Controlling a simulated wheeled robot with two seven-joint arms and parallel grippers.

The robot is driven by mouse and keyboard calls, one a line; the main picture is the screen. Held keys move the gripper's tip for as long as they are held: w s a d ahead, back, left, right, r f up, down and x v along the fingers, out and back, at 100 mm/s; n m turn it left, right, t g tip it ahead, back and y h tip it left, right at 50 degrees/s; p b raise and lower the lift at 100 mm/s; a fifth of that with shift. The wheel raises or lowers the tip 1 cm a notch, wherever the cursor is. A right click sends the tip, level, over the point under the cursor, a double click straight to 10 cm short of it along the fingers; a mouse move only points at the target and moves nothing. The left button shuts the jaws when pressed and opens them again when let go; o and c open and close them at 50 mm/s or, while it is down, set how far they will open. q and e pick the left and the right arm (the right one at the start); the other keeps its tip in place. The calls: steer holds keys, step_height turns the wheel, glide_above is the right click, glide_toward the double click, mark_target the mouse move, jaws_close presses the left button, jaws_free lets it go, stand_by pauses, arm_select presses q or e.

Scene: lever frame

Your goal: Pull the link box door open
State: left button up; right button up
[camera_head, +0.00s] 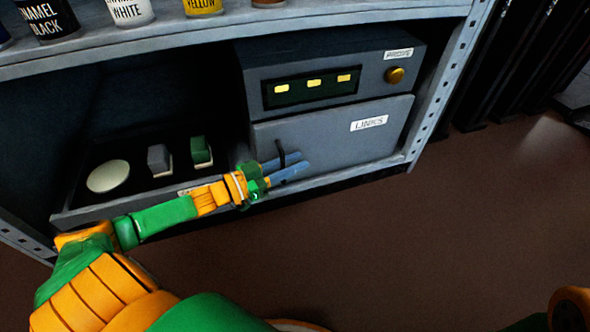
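The link box door (345,135) is a grey panel with a white "LINKS" label (369,123), low in the shelf unit. It looks shut. A thin dark upright handle (281,150) is on its left side. My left gripper (289,167) reaches in from the left, with its two blue-grey fingers apart and pointing at the door. The handle appears to stand between the fingers, its lower part partly hidden by them. I cannot tell whether either finger touches it. My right gripper is not in view; only an orange part of that arm shows at the lower right edge.
Above the door is a grey unit with yellow indicators (314,83) and a brass knob (395,75). Left of it, a tray holds a round white disc (108,176) and two switch-like blocks. Paint cans (130,10) stand on the shelf above. The brown floor (400,240) in front is clear.

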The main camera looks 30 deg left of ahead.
arm_select(q)
steer(key=shift+w+d, duration=0.15)
steer(key=shift+w, duration=0.1)
jaws_close()
stand_by(1.3)
